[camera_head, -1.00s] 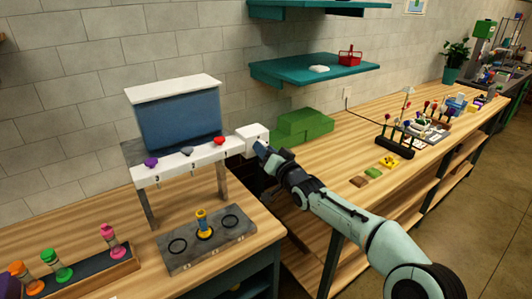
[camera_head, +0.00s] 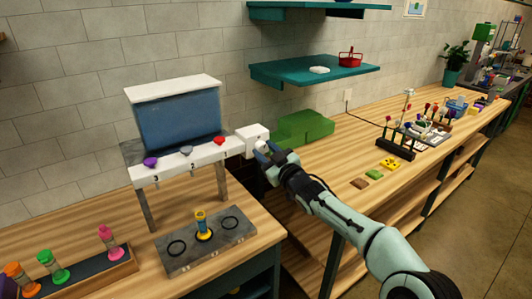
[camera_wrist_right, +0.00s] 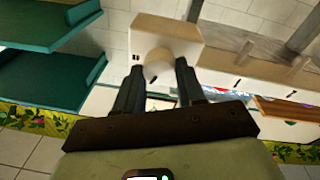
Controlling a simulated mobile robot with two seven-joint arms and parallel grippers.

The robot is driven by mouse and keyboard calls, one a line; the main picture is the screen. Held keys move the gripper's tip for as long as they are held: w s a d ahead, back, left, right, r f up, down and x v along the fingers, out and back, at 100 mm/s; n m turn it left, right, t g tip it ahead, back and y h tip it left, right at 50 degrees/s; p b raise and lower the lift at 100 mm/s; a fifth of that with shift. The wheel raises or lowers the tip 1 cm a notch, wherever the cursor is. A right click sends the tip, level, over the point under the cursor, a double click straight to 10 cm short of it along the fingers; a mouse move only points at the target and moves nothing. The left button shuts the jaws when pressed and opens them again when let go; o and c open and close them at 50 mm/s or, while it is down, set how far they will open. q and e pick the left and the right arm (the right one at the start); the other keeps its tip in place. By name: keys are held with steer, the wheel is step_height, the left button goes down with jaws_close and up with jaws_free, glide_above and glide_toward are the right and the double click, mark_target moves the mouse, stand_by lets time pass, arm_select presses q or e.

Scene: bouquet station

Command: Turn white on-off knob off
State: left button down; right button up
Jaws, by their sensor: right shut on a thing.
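The white on-off knob (camera_wrist_right: 157,66) is a short round knob on the face of a white box (camera_wrist_right: 160,35). In the head view the white box (camera_head: 251,137) sits at the right end of the white dispenser rail. My right gripper (camera_head: 262,153) is at the front of this box, and the knob is mostly hidden there. In the right wrist view my right gripper (camera_wrist_right: 159,73) has one finger on each side of the knob, shut on it. A small dark mark shows at the knob's lower edge. My left gripper is not in view.
The dispenser rail (camera_head: 172,168) carries purple, grey and red knobs, marked 3, 2 and 1. Below it is a grey plate (camera_head: 225,240) with a yellow vial. A green block (camera_head: 305,128) stands behind my right gripper. A teal shelf (camera_head: 300,72) hangs above.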

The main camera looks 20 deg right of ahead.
steer(key=n, duration=0.5)
steer(key=shift+y, duration=0.4)
steer(key=shift+n, duration=0.3)
steer(key=o, duration=1)
steer(key=shift+o, duration=0.2)
steer(key=shift+f, duration=0.1)
